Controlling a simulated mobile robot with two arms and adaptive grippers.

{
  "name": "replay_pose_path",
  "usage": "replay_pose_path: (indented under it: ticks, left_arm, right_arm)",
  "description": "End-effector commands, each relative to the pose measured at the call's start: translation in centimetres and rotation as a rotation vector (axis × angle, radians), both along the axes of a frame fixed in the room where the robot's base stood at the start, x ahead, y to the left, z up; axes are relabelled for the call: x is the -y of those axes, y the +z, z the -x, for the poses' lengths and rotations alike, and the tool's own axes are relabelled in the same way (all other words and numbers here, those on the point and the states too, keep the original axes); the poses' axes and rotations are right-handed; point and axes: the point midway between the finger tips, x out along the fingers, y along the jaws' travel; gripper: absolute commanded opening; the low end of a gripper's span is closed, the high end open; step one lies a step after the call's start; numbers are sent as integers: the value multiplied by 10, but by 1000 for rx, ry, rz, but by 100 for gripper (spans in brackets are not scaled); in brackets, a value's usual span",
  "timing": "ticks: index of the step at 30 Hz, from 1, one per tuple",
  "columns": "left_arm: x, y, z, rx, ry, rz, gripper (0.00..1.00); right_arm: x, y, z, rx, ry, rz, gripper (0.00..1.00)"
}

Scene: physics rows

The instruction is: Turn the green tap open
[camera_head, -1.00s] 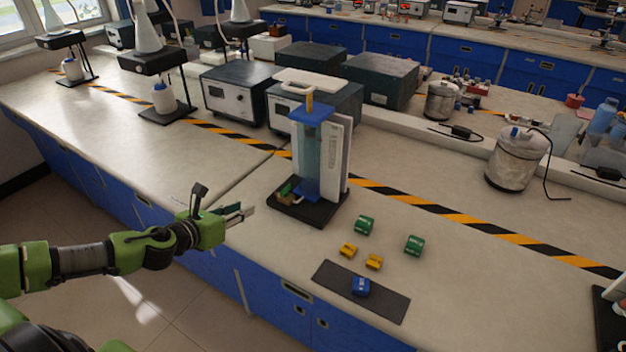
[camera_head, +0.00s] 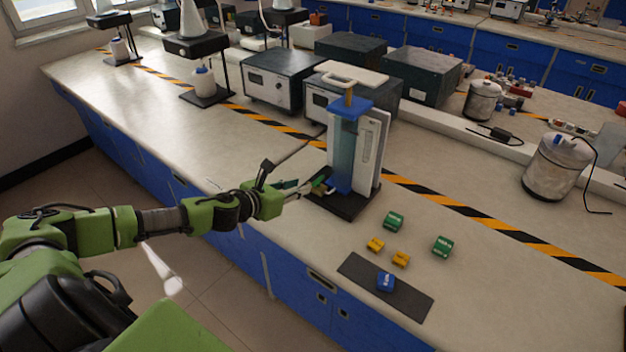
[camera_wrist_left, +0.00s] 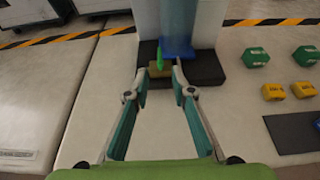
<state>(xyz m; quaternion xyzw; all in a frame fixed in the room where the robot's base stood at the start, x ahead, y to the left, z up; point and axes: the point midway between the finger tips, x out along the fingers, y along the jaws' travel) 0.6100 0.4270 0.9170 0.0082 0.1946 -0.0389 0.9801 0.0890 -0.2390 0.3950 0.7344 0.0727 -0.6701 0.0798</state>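The green tap (camera_wrist_left: 159,58) sits low on the front of a blue column apparatus (camera_head: 345,145) that stands on a black base (camera_head: 349,207). In the left wrist view the tap shows as a small upright green handle above a brownish fitting (camera_wrist_left: 159,71). My left gripper (camera_head: 308,187) is beside the tap in the head view, at the left of the column. In the left wrist view my left gripper (camera_wrist_left: 159,68) is open, with its two fingertips apart on either side of the tap. I cannot tell whether a finger touches it. My right gripper is not in view.
Green blocks (camera_head: 394,221), yellow blocks (camera_head: 376,244) and a blue block (camera_head: 385,282) on a dark mat (camera_head: 408,303) lie to the right. Grey boxes (camera_head: 283,78) stand behind the column.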

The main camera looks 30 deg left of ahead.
Motion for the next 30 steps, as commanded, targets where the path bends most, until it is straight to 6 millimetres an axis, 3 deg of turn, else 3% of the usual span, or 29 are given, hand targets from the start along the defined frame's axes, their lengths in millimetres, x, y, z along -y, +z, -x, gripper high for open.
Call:
replay_pose_path:
  ticks: [15,30]
  left_arm:
    - [4,-26,-63,1,3,2,23]
    - [5,-31,-72,-1,1,0,23]
  right_arm:
    - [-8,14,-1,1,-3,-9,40]
    - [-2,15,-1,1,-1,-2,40]
